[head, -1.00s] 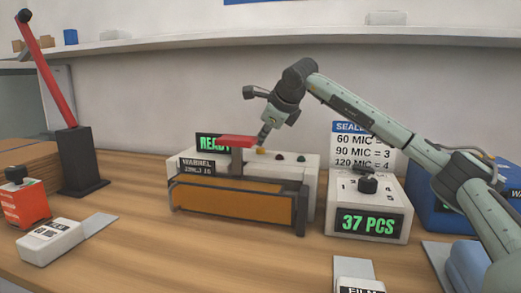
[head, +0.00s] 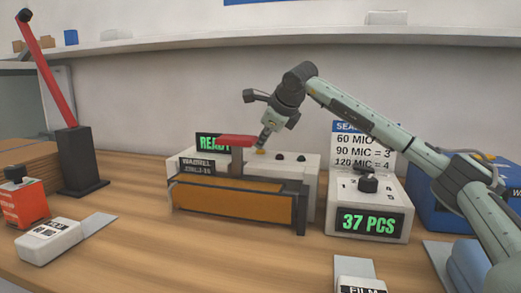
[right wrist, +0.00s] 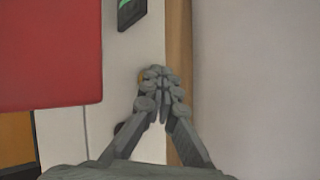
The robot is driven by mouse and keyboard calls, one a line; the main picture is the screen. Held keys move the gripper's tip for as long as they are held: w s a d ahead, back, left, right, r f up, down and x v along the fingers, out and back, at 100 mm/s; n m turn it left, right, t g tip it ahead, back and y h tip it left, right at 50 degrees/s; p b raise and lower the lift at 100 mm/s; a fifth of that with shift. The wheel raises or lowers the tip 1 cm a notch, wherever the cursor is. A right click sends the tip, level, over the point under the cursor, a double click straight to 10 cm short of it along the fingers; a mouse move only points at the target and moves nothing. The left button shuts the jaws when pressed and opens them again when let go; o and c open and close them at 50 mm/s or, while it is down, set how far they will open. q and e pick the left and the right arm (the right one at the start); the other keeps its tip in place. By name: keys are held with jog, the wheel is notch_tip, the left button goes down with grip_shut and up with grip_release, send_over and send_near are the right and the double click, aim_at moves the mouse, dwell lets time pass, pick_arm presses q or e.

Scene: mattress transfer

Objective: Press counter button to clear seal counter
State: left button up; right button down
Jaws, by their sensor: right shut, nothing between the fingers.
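My right gripper (head: 262,148) is shut and points down at the top of the white sealer (head: 309,180), behind its red handle (head: 237,141). A small yellow button (head: 261,152) shows right at the fingertips; I cannot tell whether they touch it. In the right wrist view, the closed fingers (right wrist: 158,72) partly cover a yellowish spot (right wrist: 141,78). The white box at right has a black knob (head: 368,184) and a counter display (head: 368,223) reading 37 PCS in green. My left gripper is not in view.
A red lever (head: 48,72) on a black post stands at left. The front middle of the wooden table (head: 220,255) is clear.

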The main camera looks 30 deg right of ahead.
aim_at(262, 151)
jog(key=shift+f, duration=0.55)
jog(key=shift+r, duration=0.1)
dwell(0.3)
jog(key=shift+r+p, duration=0.85)
jog(key=shift+r, duration=0.45)
notch_tip(262, 151, up, 5)
jog(key=p, duration=0.4)
dwell(0.3)
